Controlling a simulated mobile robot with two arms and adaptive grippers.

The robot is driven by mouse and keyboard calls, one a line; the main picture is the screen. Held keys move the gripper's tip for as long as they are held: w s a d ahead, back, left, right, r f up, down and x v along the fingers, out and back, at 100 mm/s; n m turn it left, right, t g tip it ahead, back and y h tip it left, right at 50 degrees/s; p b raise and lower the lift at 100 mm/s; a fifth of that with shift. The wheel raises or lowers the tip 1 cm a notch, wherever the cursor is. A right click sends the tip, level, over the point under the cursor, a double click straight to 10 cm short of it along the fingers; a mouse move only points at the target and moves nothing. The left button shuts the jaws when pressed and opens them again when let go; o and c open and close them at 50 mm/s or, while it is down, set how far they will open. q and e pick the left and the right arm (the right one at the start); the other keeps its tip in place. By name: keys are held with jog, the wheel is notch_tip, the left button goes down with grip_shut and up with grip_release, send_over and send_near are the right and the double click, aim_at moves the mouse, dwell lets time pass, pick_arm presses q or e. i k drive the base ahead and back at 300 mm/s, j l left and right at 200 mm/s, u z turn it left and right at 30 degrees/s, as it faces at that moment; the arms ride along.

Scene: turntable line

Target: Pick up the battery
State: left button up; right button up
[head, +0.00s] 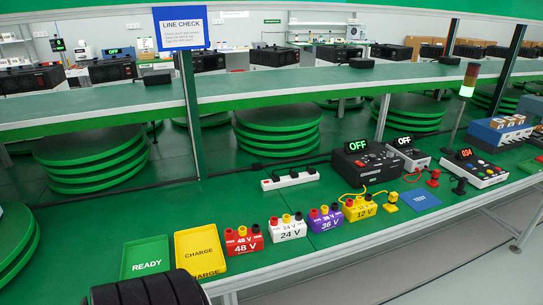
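Several small coloured blocks with voltage labels and knob-like terminals on top stand in a row along the front of the green bench. They are a red 48 V block (243,245), a white 24 V block (288,232), a purple 36 V block (325,222) and a yellow 12 V block (358,210). They look like batteries, but no label says so, and I cannot tell which one is meant. A yellow cable runs close by the 12 V block.
A green READY tray (132,267) and a yellow CHARGE tray (181,244) lie left of the blocks. A blue TEST pad (433,201) lies right. Behind are a power strip (290,179) and a black device (366,167) reading OFF. A sign post (190,115) rises at left.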

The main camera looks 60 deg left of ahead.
aim_at(287, 229)
jog(key=u, duration=1.5)
